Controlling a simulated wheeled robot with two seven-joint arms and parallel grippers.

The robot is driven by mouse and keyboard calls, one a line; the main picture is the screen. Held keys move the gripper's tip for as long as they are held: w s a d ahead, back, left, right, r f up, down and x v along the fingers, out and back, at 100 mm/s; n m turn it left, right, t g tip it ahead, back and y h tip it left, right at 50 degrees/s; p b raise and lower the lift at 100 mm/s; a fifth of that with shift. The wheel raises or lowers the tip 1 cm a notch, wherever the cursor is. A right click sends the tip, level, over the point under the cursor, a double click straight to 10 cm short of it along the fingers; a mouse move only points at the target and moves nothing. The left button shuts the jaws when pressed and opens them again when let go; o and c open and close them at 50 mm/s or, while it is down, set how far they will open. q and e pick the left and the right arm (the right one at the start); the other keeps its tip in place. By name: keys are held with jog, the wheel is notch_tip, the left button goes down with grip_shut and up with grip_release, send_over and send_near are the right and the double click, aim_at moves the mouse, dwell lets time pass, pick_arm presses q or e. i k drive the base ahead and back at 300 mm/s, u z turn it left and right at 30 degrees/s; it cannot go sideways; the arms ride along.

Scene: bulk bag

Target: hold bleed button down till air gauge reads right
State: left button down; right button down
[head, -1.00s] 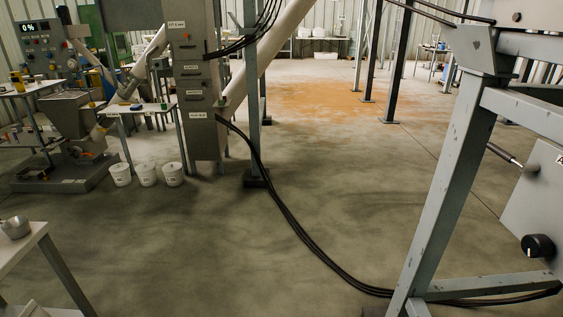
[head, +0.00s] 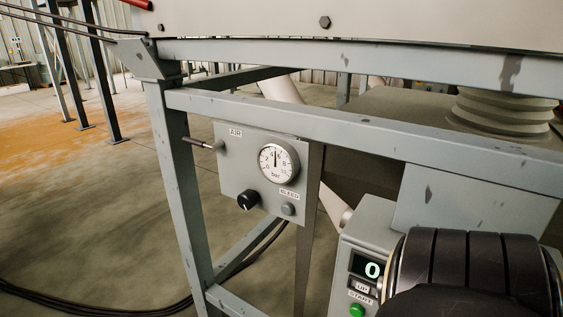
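The grey air panel (head: 240,165), labelled AIR, is mounted on the steel frame in the head view. Its round white air gauge (head: 278,161) is marked in bar, and the dark needle points about straight up, between the 4 and the 6. The bleed button (head: 288,209) is a small grey round button under the BLEED label, at the panel's lower right. Nothing touches it. A black knob (head: 247,200) is to its left, and a lever (head: 203,144) sticks out at the panel's left edge. Neither of my grippers is in view.
A grey control box (head: 371,238) with a lit 0 display and a green START button (head: 356,310) is at lower right. A dark ribbed part partly covers it. Frame beams (head: 300,115) run above the panel. Open floor (head: 90,220) lies left.

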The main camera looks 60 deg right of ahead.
aim_at(287, 209)
jog(key=z, duration=1.85)
